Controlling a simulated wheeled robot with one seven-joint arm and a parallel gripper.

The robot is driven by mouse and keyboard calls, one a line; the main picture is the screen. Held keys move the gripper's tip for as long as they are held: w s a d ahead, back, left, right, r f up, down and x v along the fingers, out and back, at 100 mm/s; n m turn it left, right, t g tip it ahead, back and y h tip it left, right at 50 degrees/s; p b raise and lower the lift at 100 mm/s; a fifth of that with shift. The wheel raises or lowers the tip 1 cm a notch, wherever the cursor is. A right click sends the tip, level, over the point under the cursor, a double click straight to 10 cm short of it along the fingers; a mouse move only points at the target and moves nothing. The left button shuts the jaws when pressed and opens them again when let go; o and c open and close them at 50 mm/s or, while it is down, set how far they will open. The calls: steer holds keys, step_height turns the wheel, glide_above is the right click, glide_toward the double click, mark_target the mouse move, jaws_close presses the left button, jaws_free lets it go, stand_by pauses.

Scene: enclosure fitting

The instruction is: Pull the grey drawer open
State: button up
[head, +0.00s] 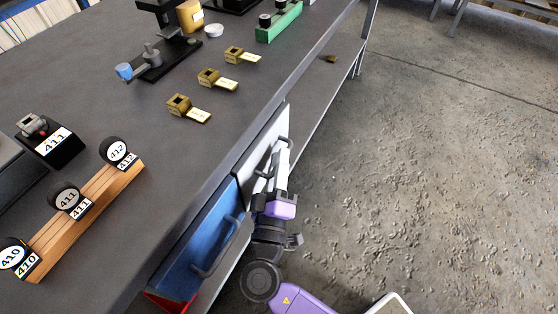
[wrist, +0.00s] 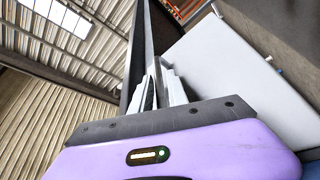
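The grey drawer (head: 254,161) has a pale front under the bench edge, above a floor-level gap. Its front fills the right of the wrist view (wrist: 235,70). Its dark bar handle (head: 287,140) shows partly, the rest hidden behind my gripper. My gripper (head: 279,158) is at this handle, in front of the drawer. In the wrist view its two pale fingers (wrist: 163,87) are close together, with a narrow dark bar between them that looks like the handle. The drawer front looks about level with the bench side; I see no clear gap.
A blue drawer (head: 196,262) with a handle sits left of the grey one, and a red edge (head: 168,303) shows below it. The bench top (head: 150,130) holds small labelled blocks, a wooden rack (head: 95,205) and a green holder (head: 279,22). The concrete floor (head: 430,170) to the right is clear.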

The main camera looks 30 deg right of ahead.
jaws_close()
stand_by(1.3)
